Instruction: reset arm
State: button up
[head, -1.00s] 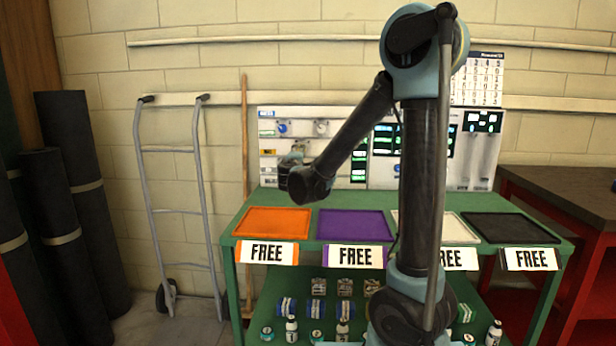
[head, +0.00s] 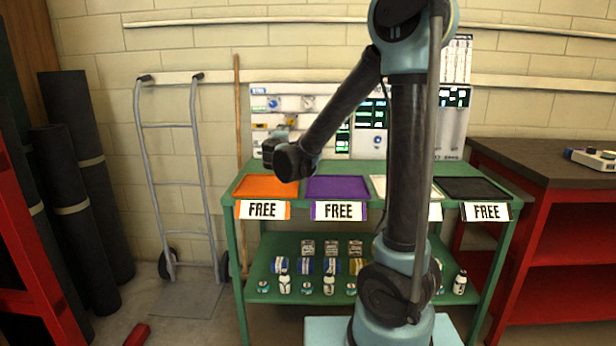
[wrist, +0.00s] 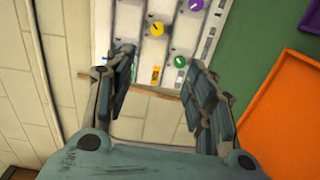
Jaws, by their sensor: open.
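My arm stands in front of the green table in the head view, its upper part bent to the left. My gripper (wrist: 158,95) is open and empty in the wrist view, its two fingers apart with the wall and part of the panel showing between and beyond them. In the head view the arm's end hangs above the orange tray (head: 265,184), apart from it; the fingers are hard to make out there. The orange tray also shows at the right of the wrist view (wrist: 290,115).
The green table (head: 240,228) bears a purple tray (head: 338,187), a pale tray and a black tray (head: 470,188), with FREE signs in front. Bottles and boxes stand on its lower shelf. A hand truck (head: 143,140) leans left; a red bench (head: 560,170) stands right.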

jog(key=s+d+f+m+g+h, duration=0.2)
jog(key=s+d+f+m+g, duration=0.15)
jog(key=d, duration=0.55)
jog(key=s+d+f+m+g+h, duration=0.1)
jog(key=s+d+f+m+g, duration=0.15)
jog(key=s+d, duration=0.4)
jog(key=s+d+f+m+g+h, duration=0.2)
jog(key=d+m, duration=0.2)
jog(key=d, duration=0.7)
jog(key=s+d+f+m+g+y, duration=0.1)
jog(key=s+d+f+m+g, duration=0.1)
jog(key=s+f, duration=0.35)
jog(key=s+d+f+m+g+y, duration=0.1)
jog(key=s+d+f+m+g, duration=0.15)
jog(key=s, duration=0.65)
jog(key=s+a+f+m+g+y, duration=0.1)
jog(key=s+f, duration=0.2)
jog(key=s, duration=0.3)
jog(key=s+a+f+m+g+y, duration=0.1)
jog(key=s+a+f+g+y, duration=0.1)
jog(key=s, duration=0.5)
jog(key=shift+s+a+f+y, duration=0.15)
jog(key=shift+s+f+y, duration=0.15)
jog(key=shift+f, duration=0.5)
jog(key=shift+m, duration=0.25)
